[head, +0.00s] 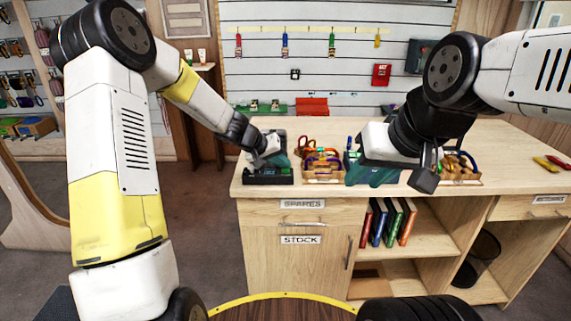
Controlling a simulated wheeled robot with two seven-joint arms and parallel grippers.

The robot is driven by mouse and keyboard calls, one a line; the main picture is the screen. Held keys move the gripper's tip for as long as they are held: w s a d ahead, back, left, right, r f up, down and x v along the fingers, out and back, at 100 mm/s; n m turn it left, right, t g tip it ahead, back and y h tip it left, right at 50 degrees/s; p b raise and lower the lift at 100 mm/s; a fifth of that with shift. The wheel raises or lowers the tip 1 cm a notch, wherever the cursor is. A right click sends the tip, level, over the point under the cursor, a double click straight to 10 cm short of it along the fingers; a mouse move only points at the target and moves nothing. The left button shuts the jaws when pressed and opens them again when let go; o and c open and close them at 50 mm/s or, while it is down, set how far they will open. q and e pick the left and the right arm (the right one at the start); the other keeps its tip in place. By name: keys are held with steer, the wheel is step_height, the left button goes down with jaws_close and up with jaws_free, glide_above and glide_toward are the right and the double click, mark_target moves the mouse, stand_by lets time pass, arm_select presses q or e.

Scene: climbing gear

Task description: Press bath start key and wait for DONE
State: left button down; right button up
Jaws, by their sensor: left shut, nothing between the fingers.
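A dark green and black device (268,178), which looks like the bath, sits at the left front corner of the wooden counter. My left gripper (264,160) is shut and empty, down at this device. The start key and any DONE display are too small or hidden to read. My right gripper (388,150) is above the counter's front edge, to the right.
Red and yellow tools (552,164) lie at the far right. The counter (500,140) is clear toward the back right.

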mark_target(283, 170)
arm_select(q)
steer(key=shift+f, duration=0.2)
stand_by(0.3)
steer(key=shift+r, duration=0.9)
steer(key=shift+r, duration=2.5)
